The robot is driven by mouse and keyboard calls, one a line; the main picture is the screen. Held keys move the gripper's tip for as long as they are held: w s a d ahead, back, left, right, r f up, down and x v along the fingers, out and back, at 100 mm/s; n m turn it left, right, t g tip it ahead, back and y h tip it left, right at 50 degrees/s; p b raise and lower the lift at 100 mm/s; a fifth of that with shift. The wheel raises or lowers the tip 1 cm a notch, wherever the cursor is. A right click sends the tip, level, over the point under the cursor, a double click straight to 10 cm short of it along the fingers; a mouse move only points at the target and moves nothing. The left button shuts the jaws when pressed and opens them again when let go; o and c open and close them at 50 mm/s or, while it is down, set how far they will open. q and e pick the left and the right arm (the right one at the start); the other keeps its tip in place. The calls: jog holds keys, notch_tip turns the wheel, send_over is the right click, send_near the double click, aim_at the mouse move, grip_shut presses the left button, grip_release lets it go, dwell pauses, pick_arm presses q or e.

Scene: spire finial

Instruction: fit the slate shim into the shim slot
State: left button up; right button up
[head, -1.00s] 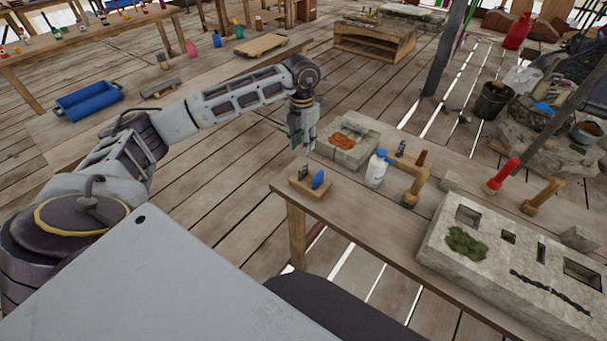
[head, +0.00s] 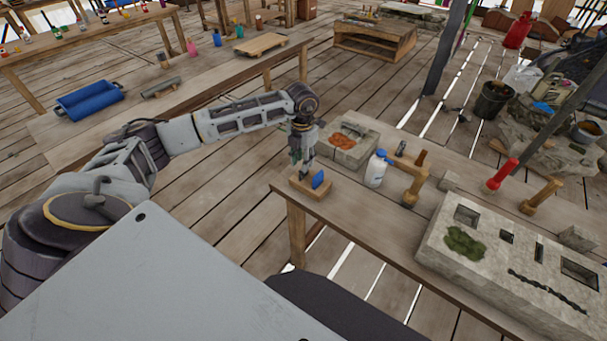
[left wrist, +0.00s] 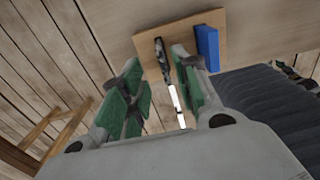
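A small wooden holder (head: 312,192) at the left end of the workbench bears a blue piece (head: 319,179) and a thin dark piece, which looks like the slate shim (left wrist: 162,60). In the head view my left gripper hides the dark piece. My left gripper (head: 302,168) points down over the holder. In the left wrist view its green-padded fingers (left wrist: 155,92) are apart, with the dark piece between and beyond them; I see no grip on it. The stone block (head: 440,262) has several openings; a narrow one (head: 541,252) may be the shim slot. My right gripper is not in view.
A red-handled tool (head: 502,174) stands farther right.

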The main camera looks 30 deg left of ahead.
aim_at(304, 174)
pick_arm(q)
jog(key=shift+d+f+p, duration=0.15)
jog(key=shift+f+p, duration=0.15)
jog(key=shift+f, duration=0.4)
notch_tip(304, 174, down, 3)
jog(key=shift+d+r+p, duration=0.1)
jog(key=shift+p, duration=0.2)
jog(key=shift+f, duration=0.45)
jog(key=c, duration=0.6)
grip_shut()
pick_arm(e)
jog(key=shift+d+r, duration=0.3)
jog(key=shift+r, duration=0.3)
